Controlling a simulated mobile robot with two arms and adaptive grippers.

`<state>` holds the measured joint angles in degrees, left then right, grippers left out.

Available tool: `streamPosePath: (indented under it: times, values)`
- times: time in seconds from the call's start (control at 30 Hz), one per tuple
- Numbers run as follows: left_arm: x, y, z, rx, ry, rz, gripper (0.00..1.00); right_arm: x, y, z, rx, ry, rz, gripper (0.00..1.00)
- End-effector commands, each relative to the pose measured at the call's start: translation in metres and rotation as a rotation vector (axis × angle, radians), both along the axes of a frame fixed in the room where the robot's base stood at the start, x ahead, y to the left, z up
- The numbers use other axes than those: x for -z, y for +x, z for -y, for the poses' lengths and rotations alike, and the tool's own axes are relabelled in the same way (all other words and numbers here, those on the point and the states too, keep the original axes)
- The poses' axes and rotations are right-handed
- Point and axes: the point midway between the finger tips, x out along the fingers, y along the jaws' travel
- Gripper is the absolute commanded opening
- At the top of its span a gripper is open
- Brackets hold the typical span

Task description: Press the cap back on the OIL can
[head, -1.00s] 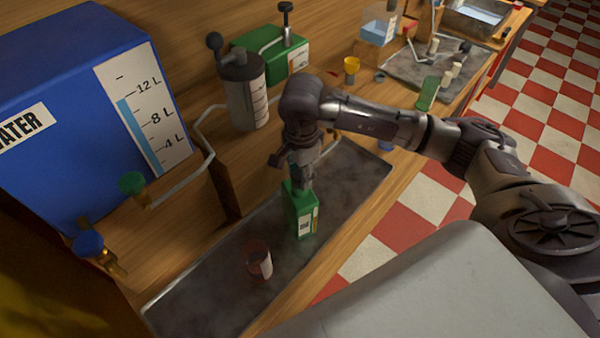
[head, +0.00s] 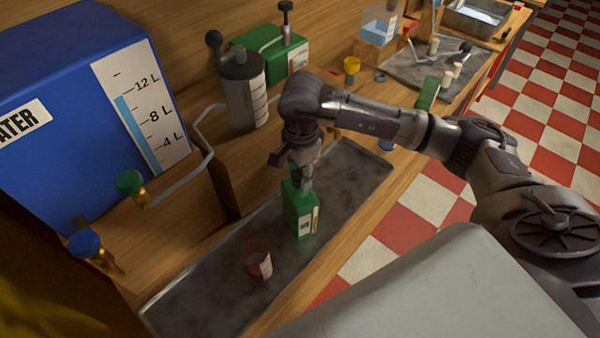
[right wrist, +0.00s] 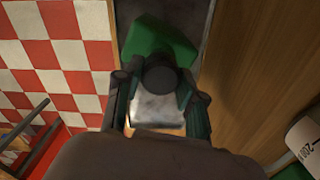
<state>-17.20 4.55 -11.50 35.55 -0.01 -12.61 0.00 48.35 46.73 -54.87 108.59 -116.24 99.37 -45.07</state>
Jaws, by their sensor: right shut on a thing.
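The green oil can (head: 299,214) stands upright in the grey metal tray (head: 345,178), with a pale label on its side. My right gripper (head: 305,184) points down right over the top of the can. In the right wrist view my right gripper (right wrist: 158,84) is shut on a dark round cap (right wrist: 160,74). The cap overlaps the green can (right wrist: 160,40) there, and I cannot tell whether it is seated or just above the opening. In the head view the fingers hide the cap. My left gripper is not in view.
A dark red cup (head: 257,262) stands in the tray left of the can. A blue water tank (head: 75,90) fills the left, with valves below. The tray's right part is clear.

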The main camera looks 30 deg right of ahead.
Motion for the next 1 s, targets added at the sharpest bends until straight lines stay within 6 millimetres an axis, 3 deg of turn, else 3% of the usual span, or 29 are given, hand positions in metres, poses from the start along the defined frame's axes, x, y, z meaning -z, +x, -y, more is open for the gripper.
streamPosePath:
  times: [0.37,0.4,0.57,0.8,0.93,1.0]
  values:
    - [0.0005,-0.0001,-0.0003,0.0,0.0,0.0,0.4,-0.0002,0.0001,0.0001,0.0,0.0,0.001,0.23]
    - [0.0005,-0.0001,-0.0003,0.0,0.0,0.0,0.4,-0.0002,0.0001,0.0001,0.0,0.0,0.001,0.41]
    - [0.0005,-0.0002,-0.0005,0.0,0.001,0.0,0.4,-0.0002,0.0001,0.0001,0.0,0.0,0.001,0.68]
    - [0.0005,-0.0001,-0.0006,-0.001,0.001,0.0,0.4,-0.0001,0.0001,0.0,0.0,0.0,0.0,0.7]
    - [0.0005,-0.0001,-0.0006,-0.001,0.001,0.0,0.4,0.0,0.0001,0.0,0.0,0.0,0.0,0.92]
    - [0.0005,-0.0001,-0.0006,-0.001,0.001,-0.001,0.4,-0.0001,0.0001,0.0,0.0,0.0,0.001,0.94]
